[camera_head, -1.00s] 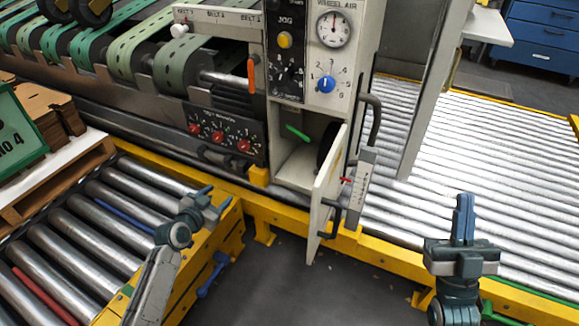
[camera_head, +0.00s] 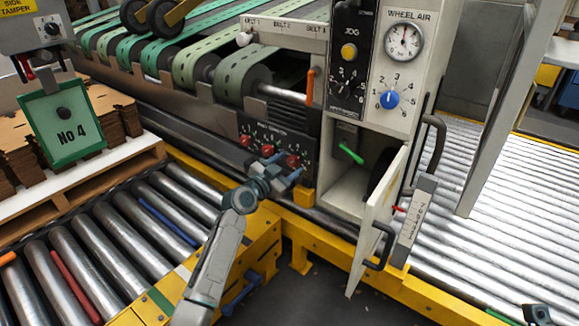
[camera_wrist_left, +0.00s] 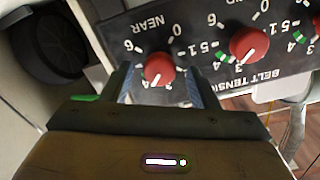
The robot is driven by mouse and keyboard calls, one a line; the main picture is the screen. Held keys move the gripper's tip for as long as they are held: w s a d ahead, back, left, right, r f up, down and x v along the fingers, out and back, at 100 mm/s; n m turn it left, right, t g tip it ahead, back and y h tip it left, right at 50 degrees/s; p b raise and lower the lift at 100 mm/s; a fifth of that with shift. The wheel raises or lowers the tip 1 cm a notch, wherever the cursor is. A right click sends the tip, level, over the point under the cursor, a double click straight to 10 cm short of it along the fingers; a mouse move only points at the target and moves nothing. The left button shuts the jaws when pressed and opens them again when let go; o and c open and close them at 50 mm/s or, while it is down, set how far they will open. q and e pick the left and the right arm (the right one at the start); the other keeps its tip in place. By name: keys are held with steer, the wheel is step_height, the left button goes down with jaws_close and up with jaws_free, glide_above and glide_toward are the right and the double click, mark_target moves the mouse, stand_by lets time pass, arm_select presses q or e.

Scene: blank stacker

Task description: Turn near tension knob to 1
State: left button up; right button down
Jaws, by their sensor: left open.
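The near tension knob is a red dial with a white pointer line. In the left wrist view this knob (camera_wrist_left: 158,68) sits under the upside-down word NEAR, its pointer toward the 3. My left gripper (camera_wrist_left: 162,88) is open, one finger on each side of the knob; I cannot tell whether they touch it. In the head view the gripper (camera_head: 283,176) is at the right end of the black knob panel (camera_head: 268,134), at the near knob (camera_head: 293,160). Only a small part of my right gripper (camera_head: 538,314) shows at the bottom right corner.
The middle red knob (camera_wrist_left: 249,45) is close beside the right finger in the wrist view. An open cabinet door (camera_head: 378,225) and a yellow rail (camera_head: 330,232) stand to the right of the left arm. A roller conveyor (camera_head: 110,245) lies on the left.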

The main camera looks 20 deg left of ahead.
arm_select(q)
steer(key=shift+w+d, duration=0.25)
steer(key=shift+w, duration=0.35)
steer(key=c, duration=1)
steer(key=shift+o, duration=0.2)
